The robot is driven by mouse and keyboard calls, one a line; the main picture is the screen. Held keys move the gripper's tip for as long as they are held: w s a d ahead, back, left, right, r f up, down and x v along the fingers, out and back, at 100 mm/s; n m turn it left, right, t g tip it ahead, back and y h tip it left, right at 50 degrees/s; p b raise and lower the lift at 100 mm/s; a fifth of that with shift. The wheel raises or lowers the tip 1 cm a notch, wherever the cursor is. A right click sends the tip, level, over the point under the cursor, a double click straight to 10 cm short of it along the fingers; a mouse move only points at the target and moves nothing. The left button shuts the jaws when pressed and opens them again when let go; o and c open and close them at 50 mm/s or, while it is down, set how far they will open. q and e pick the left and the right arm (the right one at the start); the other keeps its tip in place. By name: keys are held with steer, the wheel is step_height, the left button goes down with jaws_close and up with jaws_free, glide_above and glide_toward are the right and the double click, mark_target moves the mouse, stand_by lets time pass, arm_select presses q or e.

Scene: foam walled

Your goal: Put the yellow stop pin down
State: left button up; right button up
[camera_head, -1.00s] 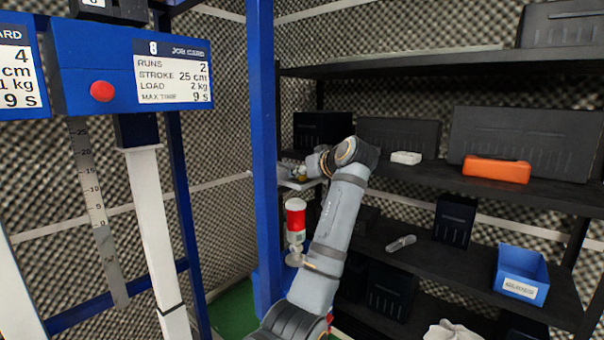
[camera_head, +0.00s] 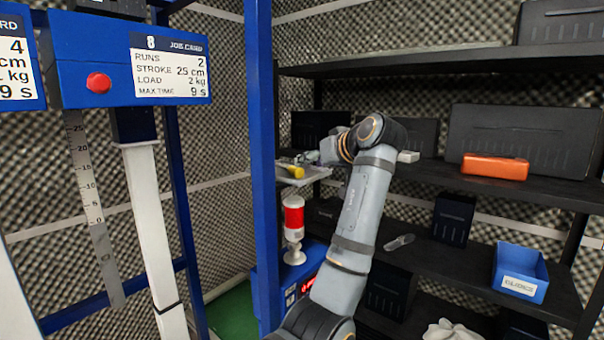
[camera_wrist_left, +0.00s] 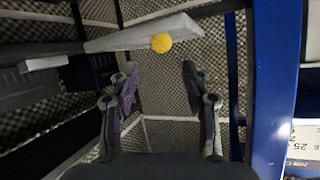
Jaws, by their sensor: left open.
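The yellow stop pin (camera_head: 295,171) lies on a small light grey ledge (camera_head: 316,174) beside the blue upright. In the left wrist view, the pin's round yellow end (camera_wrist_left: 161,43) shows at the ledge's edge (camera_wrist_left: 118,40), beyond the fingertips. My left gripper (camera_head: 309,158) is just behind and to the right of the pin in the head view, partly hidden by its own wrist. In the left wrist view, the left gripper (camera_wrist_left: 160,75) has its two fingers wide apart with nothing between them. My right gripper is not in view.
The blue upright (camera_head: 262,150) stands close left of the ledge. A red and white cylinder (camera_head: 294,216) stands below it. Black shelves on the right hold an orange case (camera_head: 495,166), a blue bin (camera_head: 520,273) and dark boxes. The blue test frame (camera_head: 130,75) is at left.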

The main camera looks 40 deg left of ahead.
arm_select(q)
steer(key=b+v, duration=0.1)
steer(key=v, duration=0.4)
steer(key=shift+d+r, duration=0.1)
steer(key=shift+d, duration=0.1)
